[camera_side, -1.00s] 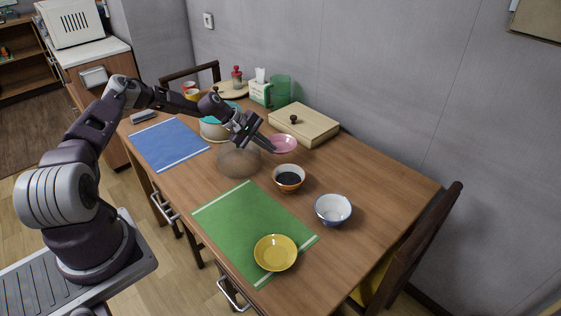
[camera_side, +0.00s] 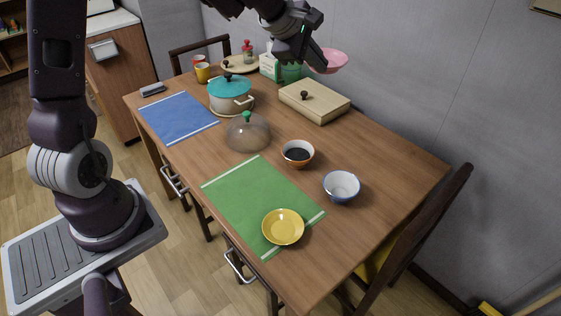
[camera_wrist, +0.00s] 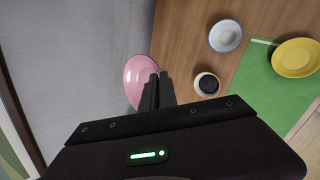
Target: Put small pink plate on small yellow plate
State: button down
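The small pink plate (camera_side: 328,61) is in the air above the back of the table, tilted, with its rim at my gripper's fingertips (camera_side: 318,58). My gripper is shut on the plate's rim; in the wrist view the pink plate (camera_wrist: 141,80) shows beside the fingers (camera_wrist: 157,88), which partly cover its edge. The small yellow plate (camera_side: 283,227) lies on the green placemat near the table's front corner, empty and well away from my gripper. It also shows at the upper right of the wrist view (camera_wrist: 297,58).
A wooden box (camera_side: 325,106) stands beneath the raised plate. A bowl with dark contents (camera_side: 298,154), a white-blue bowl (camera_side: 341,187), a clear dome lid (camera_side: 247,135) and a teal-lidded pot (camera_side: 231,96) stand on the table. The green placemat (camera_side: 235,190) is otherwise clear.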

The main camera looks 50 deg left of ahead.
jog(key=s+d+f+n+y, duration=0.2)
jog(key=s+d+f+n, duration=0.15)
jog(key=s+f, duration=0.35)
jog(key=s+d+f+n+g+y, duration=0.1)
jog(key=s+d+f+n+y, duration=0.1)
jog(key=s+d+f, duration=0.5)
jog(key=s+d+f+n+y, duration=0.1)
jog(key=s+d+f+n, duration=0.3)
jog(key=f, duration=0.6)
jog(key=shift+m, duration=0.95)
jog(key=f, duration=0.3)
jog(key=s+f, duration=0.1)
jog(key=f, duration=0.2)
jog(key=a+f, duration=0.1)
jog(key=f, duration=0.2)
jog(key=shift+s+f, duration=0.2)
jog(key=shift+f, duration=0.15)
jog(key=shift+s+f, duration=0.1)
jog(key=shift+f, duration=0.45)
jog(key=c, duration=1.6)
grip_release()
jog(key=shift+c, duration=0.2)
